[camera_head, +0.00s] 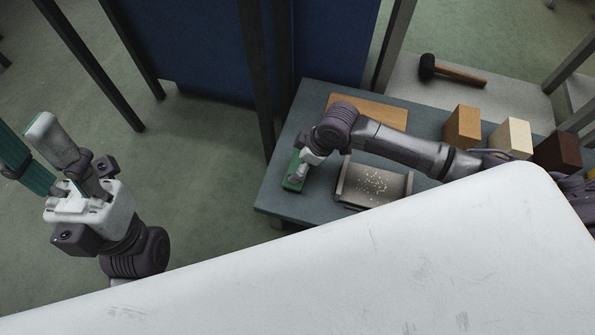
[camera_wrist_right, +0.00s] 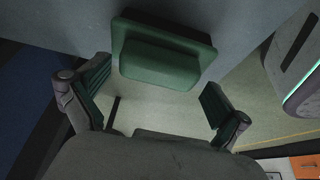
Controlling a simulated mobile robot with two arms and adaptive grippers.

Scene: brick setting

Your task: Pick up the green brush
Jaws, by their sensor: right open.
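The green brush (camera_head: 292,184) lies on the grey-blue table near its left edge. In the right wrist view the brush (camera_wrist_right: 163,52) shows as a flat green plate with a raised rounded block. My right gripper (camera_head: 306,172) is above and beside it, partly hiding it in the head view. In the right wrist view my right gripper (camera_wrist_right: 155,92) is open and empty, with the brush just beyond its fingertips. My left gripper (camera_head: 28,140) is at the far left of the head view, over the floor, its fingers apart with nothing between them.
On the grey-blue table (camera_head: 275,201) are a metal tray with pale bits (camera_head: 350,187), a wooden board (camera_head: 385,115) and tan, cream and dark brown blocks (camera_head: 463,128). A black-headed mallet (camera_head: 455,73) lies behind. A large white surface (camera_head: 400,270) fills the front.

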